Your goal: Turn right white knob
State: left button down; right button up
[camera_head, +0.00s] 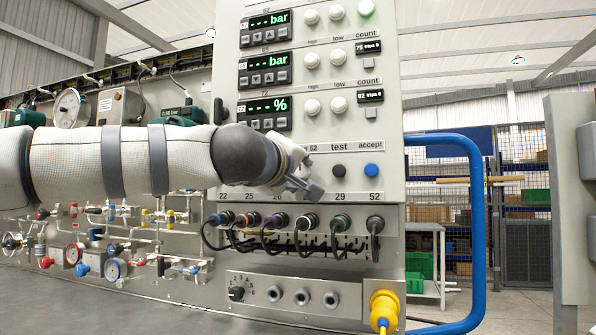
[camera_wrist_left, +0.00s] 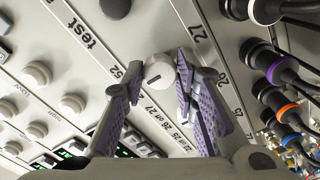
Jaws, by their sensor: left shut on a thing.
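A white knob (camera_wrist_left: 158,71) with a dark mark on its face sits on the panel between the "test" row and the connector row. My left gripper (camera_wrist_left: 160,78) has its two purple-padded fingers on either side of this knob, shut on it. In the head view, my left gripper (camera_head: 306,186) is at the panel face, left of a black button. The gripper hides the knob there. Several other white knobs, such as a right-column one (camera_head: 338,104), stand higher on the panel. My right gripper is in neither view.
A black button (camera_head: 338,171) and a blue button (camera_head: 372,170) are right of my gripper. Cabled connectors (camera_head: 312,222) run just below. A blue pipe frame (camera_head: 478,220) stands right of the panel, and a yellow plug (camera_head: 384,306) is at the lower right.

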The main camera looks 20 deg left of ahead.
pick_arm(q)
jog(key=shift+n, duration=0.4)
jog(key=n, duration=0.3)
jog(key=shift+n, duration=2.5)
jog(key=c, duration=1.3)
grip_release()
jog(key=shift+s, duration=0.15)
jog(key=s, duration=1.1)
jog(key=shift+s+a, duration=0.2)
jog(key=shift+s, duration=0.15)
